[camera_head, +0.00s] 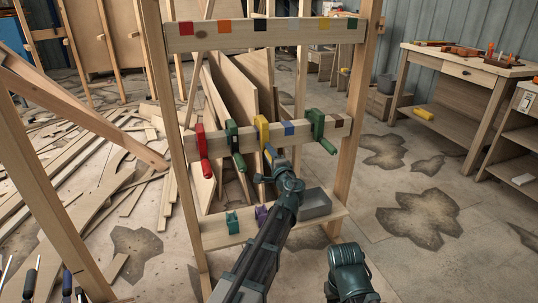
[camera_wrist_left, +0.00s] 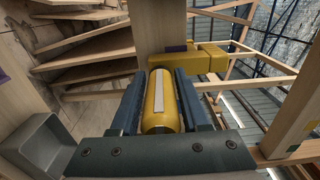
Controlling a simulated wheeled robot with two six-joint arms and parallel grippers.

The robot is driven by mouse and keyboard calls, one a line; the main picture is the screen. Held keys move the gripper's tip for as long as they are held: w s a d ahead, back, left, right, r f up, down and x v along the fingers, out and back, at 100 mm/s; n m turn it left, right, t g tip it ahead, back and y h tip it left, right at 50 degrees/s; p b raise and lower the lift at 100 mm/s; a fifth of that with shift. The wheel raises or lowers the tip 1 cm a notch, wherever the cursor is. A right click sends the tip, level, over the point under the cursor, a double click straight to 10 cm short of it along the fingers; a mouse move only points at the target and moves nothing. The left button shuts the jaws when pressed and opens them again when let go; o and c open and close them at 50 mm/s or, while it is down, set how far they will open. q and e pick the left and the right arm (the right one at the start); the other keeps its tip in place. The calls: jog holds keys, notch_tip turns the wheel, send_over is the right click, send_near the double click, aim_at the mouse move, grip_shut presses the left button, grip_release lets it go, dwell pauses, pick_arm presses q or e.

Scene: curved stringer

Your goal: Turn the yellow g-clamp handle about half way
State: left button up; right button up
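The yellow g-clamp (camera_head: 263,132) hangs on the middle wooden rail (camera_head: 181,143) of the frame, and its body also shows in the left wrist view (camera_wrist_left: 190,62). Its yellow cylindrical handle (camera_wrist_left: 162,105), with a pale strip along it, lies between the two dark blue fingers of my left gripper (camera_wrist_left: 162,100). The fingers flank the handle closely on both sides and appear closed on it. In the head view my left gripper (camera_head: 274,166) is below the clamp, and the arm partly hides the handle. My right gripper is not visible; only part of that arm shows at the bottom.
Red (camera_head: 201,150) and green (camera_head: 236,149) clamps hang left of the yellow one, and another green clamp (camera_head: 319,125) hangs to its right. A lower shelf holds a grey tray (camera_head: 315,205) and a teal clamp (camera_head: 232,222). A workbench (camera_head: 448,62) stands at the right.

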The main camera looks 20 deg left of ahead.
pick_arm(q)
jog(key=shift+o, duration=1.1)
jog(key=shift+s, duration=0.1)
jog(key=v, duration=1.3)
jog(key=shift+s+d, duration=0.25)
jog(key=shift+v, duration=1.85)
